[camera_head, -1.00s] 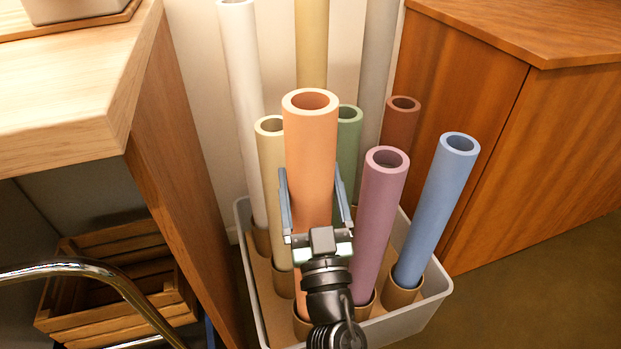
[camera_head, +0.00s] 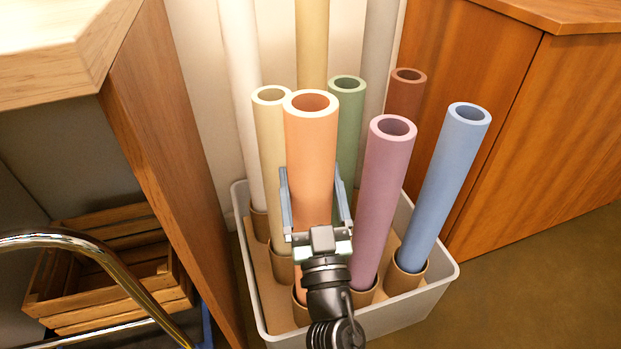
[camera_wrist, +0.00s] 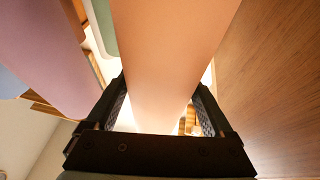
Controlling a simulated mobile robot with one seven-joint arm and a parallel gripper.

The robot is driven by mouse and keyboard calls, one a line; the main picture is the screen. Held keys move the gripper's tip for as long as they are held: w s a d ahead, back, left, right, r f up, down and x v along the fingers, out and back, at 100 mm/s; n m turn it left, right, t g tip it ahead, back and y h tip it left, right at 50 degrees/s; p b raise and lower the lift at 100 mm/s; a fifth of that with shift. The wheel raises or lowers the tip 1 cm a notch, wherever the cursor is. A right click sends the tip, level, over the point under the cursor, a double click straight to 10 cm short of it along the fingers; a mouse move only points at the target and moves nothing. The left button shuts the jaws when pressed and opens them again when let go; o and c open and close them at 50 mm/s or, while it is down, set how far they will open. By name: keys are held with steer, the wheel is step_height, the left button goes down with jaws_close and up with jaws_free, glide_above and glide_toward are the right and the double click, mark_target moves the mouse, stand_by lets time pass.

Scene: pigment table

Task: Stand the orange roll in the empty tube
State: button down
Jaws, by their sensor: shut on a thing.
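The orange roll (camera_head: 311,150) stands upright between the fingers of my gripper (camera_head: 315,205), which is shut on it. In the wrist view the orange roll (camera_wrist: 170,50) runs between both fingers (camera_wrist: 163,105). The roll's lower end is mostly behind my gripper and wrist. It lines up with a short brown tube (camera_head: 299,312) at the front left of the white bin (camera_head: 412,312). Whether the end is inside that tube or just above or in front of it I cannot tell.
A purple roll (camera_head: 384,190) and a blue roll (camera_head: 446,180) stand close on the right. Cream (camera_head: 272,150), green (camera_head: 347,120), white (camera_head: 240,100) and brown-red (camera_head: 405,95) rolls stand behind. A wooden counter (camera_head: 60,50) is left, a cabinet (camera_head: 520,130) right.

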steer(key=shift+r, duration=0.15)
jaws_free()
steer(key=shift+f, duration=0.2)
steer(key=p+v, duration=0.4)
steer(key=v, duration=0.9)
steer(key=shift+r, duration=0.2)
